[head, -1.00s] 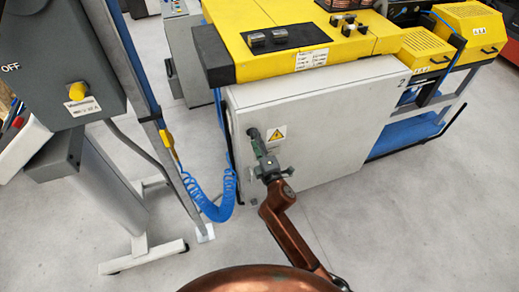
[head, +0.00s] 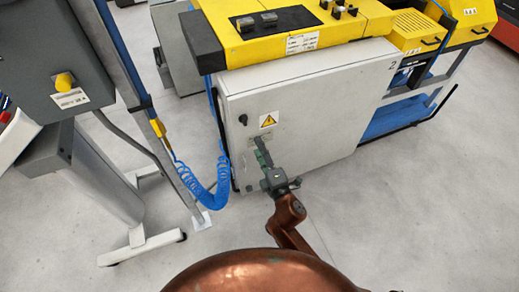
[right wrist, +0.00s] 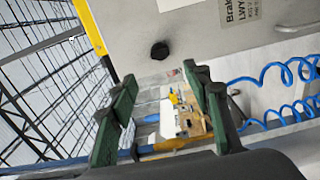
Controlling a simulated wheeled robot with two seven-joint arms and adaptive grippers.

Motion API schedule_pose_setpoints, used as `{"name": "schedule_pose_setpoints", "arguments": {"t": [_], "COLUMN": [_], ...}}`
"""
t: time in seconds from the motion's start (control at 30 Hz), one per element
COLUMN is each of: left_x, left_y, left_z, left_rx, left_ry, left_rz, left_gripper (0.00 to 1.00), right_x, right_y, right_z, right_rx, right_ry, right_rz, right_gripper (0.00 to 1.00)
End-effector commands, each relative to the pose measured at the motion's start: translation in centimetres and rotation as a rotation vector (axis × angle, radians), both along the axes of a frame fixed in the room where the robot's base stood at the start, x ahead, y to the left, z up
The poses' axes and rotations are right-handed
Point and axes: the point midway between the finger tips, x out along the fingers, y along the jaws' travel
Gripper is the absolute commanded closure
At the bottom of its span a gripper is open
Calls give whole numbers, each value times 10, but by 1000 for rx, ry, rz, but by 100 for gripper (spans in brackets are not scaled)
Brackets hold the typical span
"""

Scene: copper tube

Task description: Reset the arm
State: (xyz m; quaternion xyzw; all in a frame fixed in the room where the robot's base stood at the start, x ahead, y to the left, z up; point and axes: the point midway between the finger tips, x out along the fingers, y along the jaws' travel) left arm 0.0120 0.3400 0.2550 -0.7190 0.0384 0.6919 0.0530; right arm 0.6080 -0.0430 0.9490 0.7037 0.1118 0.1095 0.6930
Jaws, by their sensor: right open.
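My right arm reaches up from the bottom of the head view, and its gripper (head: 261,148) is in front of the white cabinet (head: 310,115). In the right wrist view the two green fingers of the right gripper (right wrist: 165,95) stand apart with nothing held between them. The cabinet's light panel and a black knob (right wrist: 160,50) show beyond the fingers. The same black knob (head: 243,119) is on the cabinet front in the head view. I cannot tell whether the gripper touches the cabinet. My left gripper is not in view.
Grey floor (head: 420,210) at the right is clear.

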Motion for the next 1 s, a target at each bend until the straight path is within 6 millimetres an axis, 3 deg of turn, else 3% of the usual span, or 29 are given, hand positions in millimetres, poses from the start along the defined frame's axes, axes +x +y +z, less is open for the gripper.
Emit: {"name": "schedule_pose_setpoints", "arguments": {"t": [0.3, 0.37, 0.43, 0.57, 0.73, 0.87, 1.0], "left_x": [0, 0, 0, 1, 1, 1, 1], "left_y": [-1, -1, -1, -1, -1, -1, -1], "left_z": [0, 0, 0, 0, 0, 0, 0], "left_rx": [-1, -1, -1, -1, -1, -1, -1], "left_ry": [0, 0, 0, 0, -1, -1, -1], "left_rz": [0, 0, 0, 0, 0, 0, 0], "left_gripper": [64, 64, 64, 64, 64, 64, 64], "right_x": [1, 2, 5, 9, -6, -33, -77], "right_y": [-1, -3, -8, -27, -65, -97, -132], "right_z": [-3, -12, -35, -109, -229, -315, -401], "right_rx": [2, 6, 18, 69, 168, 249, 343], "right_ry": [5, 23, 67, 210, 437, 601, 764], "right_rz": [-1, -5, -13, -45, -124, -203, -304], "right_gripper": [55, 55, 55, 55, 55, 55, 55]}}
